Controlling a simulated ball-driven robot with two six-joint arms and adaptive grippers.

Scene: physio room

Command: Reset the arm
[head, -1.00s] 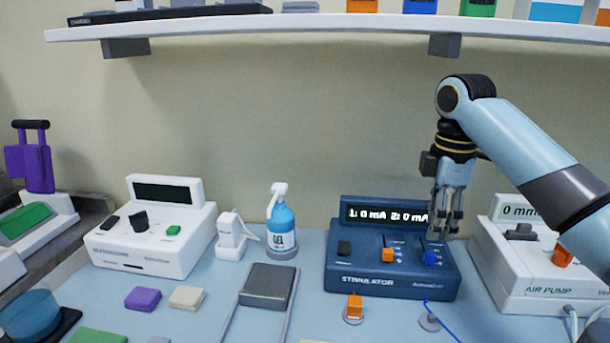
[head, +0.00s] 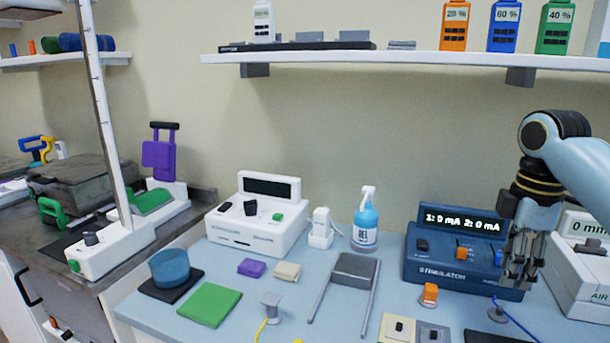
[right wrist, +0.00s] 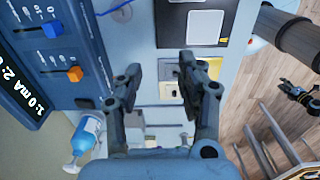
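My right gripper (head: 520,282) hangs pointing down in front of the right end of the dark blue stimulator (head: 430,268), hiding part of it. In the right wrist view its two fingers (right wrist: 165,85) stand apart with nothing between them. The arm is bent, coming in from the right edge. A dark gripper-like part (right wrist: 300,97), probably my left gripper, shows small over the floor in the right wrist view; its fingers are unclear. The left arm is not in the head view.
The air pump (head: 580,275) stands right of the gripper. A shelf (head: 420,62) runs above.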

